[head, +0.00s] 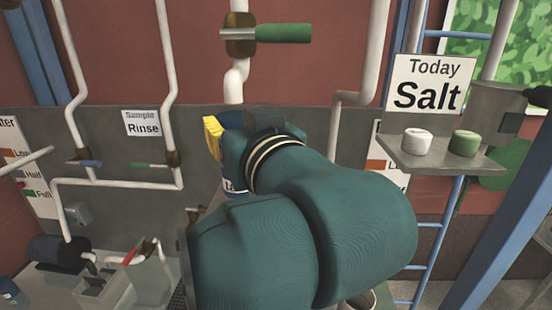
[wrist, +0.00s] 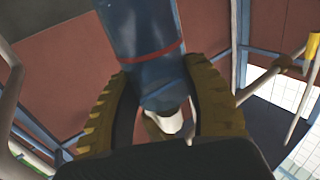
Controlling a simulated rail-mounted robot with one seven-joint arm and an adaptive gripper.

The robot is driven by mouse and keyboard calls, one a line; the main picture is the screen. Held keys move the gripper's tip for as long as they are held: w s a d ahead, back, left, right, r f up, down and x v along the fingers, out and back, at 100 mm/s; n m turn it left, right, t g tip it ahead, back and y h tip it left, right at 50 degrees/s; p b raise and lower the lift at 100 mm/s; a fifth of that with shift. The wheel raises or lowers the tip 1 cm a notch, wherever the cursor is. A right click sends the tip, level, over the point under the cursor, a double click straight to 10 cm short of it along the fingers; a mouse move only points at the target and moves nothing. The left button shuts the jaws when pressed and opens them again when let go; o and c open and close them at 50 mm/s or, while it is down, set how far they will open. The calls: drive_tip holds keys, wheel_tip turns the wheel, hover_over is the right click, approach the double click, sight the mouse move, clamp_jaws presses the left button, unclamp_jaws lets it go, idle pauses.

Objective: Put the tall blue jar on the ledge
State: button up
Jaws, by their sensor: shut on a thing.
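The tall blue jar (wrist: 145,35) shows in the wrist view as a blue cylinder with a thin red line around it. My gripper (wrist: 160,90) is shut on it, with a yellow ridged finger on each side. The jar's far end runs out of the top of that view. In the head view my gripper (head: 213,137) is in front of the grey wall, mostly hidden by my arm; only some yellow and blue shows. A small grey ledge (head: 440,157), under the "Today Salt" sign, stands to the right of my gripper, apart from it.
A white jar (head: 417,142) and a green jar (head: 465,143) stand on the ledge, with a narrow gap between them. White pipes (head: 168,90) and a green-handled valve (head: 270,34) are on the wall. A blue ladder (head: 440,225) is below the ledge.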

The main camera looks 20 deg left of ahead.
wheel_tip(320, 180, down, 4)
drive_tip(key=shift+f, duration=0.1)
drive_tip(key=shift+f, duration=0.2)
drive_tip(key=o, duration=1.2)
drive_tip(key=shift+r, duration=0.1)
